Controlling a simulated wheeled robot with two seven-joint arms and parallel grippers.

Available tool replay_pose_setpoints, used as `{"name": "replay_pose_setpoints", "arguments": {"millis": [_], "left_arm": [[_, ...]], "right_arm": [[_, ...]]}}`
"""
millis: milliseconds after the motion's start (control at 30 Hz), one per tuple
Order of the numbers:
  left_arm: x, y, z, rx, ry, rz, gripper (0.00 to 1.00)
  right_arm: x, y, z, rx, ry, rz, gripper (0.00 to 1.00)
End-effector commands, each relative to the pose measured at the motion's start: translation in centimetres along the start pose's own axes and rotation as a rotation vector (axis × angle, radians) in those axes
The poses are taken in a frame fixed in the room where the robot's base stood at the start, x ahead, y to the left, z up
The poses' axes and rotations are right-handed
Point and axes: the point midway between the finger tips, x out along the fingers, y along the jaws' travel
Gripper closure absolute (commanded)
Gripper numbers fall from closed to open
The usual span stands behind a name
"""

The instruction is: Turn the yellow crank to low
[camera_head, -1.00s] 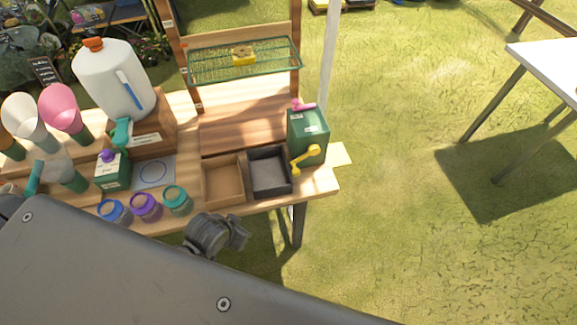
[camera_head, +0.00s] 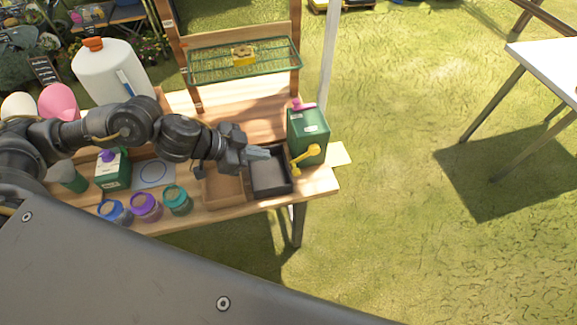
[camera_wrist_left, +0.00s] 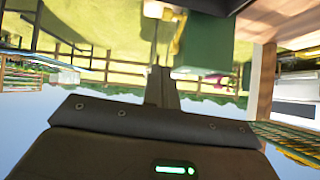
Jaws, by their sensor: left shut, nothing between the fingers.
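The yellow crank (camera_head: 305,156) is on the front of a green box (camera_head: 308,132) at the right end of the wooden table. Its arm slants up to the right, with a knob at the upper end. My left gripper (camera_head: 262,153) is shut and empty above the dark tray, left of the crank and apart from it. In the left wrist view the shut fingers (camera_wrist_left: 161,84) point toward the green box (camera_wrist_left: 205,42), and a yellow part of the crank (camera_wrist_left: 177,32) shows beside it. My right gripper is not in view. I cannot read any setting mark.
A dark grey tray (camera_head: 285,188) and a brown tray (camera_head: 224,200) lie below my left gripper. Several small jars (camera_head: 177,200) stand along the front edge. A green wire shelf (camera_head: 215,66) is behind. A pink handle (camera_head: 303,104) tops the green box.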

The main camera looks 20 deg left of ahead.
Motion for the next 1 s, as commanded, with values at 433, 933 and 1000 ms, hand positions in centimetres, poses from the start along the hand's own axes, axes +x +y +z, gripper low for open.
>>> {"name": "replay_pose_setpoints", "arguments": {"millis": [433, 933, 1000], "left_arm": [[1.1, -0.2, 0.4, -0.015, -0.021, 0.013, 1.0], [10.3, -0.2, 1.7, -0.016, -0.025, 0.01, 1.0], [11.0, -0.2, 2.4, -0.015, -0.025, 0.009, 1.0]], "right_arm": [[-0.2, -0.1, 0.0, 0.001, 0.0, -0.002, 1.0], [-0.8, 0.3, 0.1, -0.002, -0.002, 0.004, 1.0], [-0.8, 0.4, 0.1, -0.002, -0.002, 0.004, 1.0]]}}
